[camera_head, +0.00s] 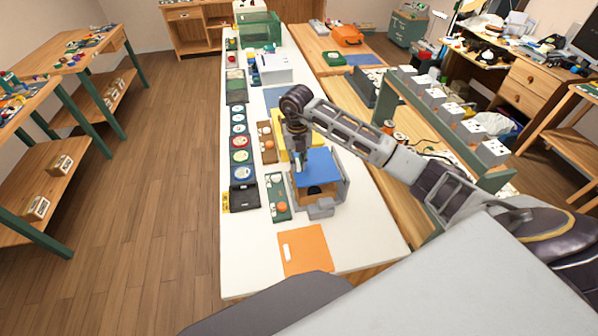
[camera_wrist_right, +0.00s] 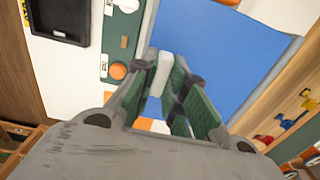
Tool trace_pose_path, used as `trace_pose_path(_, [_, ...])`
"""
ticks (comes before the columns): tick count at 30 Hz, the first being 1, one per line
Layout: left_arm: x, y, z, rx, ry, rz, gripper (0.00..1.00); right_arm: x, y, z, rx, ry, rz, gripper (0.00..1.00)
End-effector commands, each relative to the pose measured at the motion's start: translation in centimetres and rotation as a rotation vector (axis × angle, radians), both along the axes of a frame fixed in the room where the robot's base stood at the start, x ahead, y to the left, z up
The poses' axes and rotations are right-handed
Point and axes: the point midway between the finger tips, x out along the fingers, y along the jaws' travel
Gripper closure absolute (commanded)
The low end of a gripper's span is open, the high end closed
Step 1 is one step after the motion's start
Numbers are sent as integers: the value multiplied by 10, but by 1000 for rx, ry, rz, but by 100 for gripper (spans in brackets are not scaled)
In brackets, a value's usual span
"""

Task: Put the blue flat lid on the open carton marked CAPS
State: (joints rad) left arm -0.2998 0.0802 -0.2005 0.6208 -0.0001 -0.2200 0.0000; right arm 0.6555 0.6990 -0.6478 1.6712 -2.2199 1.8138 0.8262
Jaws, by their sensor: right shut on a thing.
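The blue flat lid (camera_head: 321,168) is a square sheet in the middle of the white table. My right gripper (camera_head: 299,160) is at its left edge. In the right wrist view the lid (camera_wrist_right: 220,50) fills much of the picture, and my right gripper (camera_wrist_right: 168,85) is shut on a small white tab at its near edge. A grey-walled box (camera_head: 339,190), which looks like the carton, shows under and around the lid; a dark opening shows below the lid's front edge. No CAPS marking can be read. My left gripper is not in view.
An orange sheet (camera_head: 304,250) lies at the table's near end. A row of round dials (camera_head: 240,156) runs along the left, with a black tray (camera_head: 244,196) at its near end. A green strip with an orange knob (camera_head: 279,205) stands beside the box. A yellow piece (camera_head: 284,146) is behind it.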

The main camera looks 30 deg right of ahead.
Motion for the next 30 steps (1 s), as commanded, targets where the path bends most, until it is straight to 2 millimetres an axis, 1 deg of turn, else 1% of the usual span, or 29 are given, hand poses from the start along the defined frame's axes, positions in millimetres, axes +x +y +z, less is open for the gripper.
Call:
trace_pose_path(3, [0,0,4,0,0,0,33,0,0,-12,-1,1,-1,100])
trace_pose_path(6, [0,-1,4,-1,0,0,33,0,0,-17,0,0,0,100])
trace_pose_path(16, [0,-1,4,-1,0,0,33,0,0,-19,0,0,0,100])
trace_pose_path(19, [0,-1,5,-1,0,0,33,0,0,-23,-1,1,0,100])
trace_pose_path(27, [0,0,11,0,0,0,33,0,0,-49,-1,1,-1,100])
trace_pose_path(30, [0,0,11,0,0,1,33,0,0,-54,0,0,0,100])
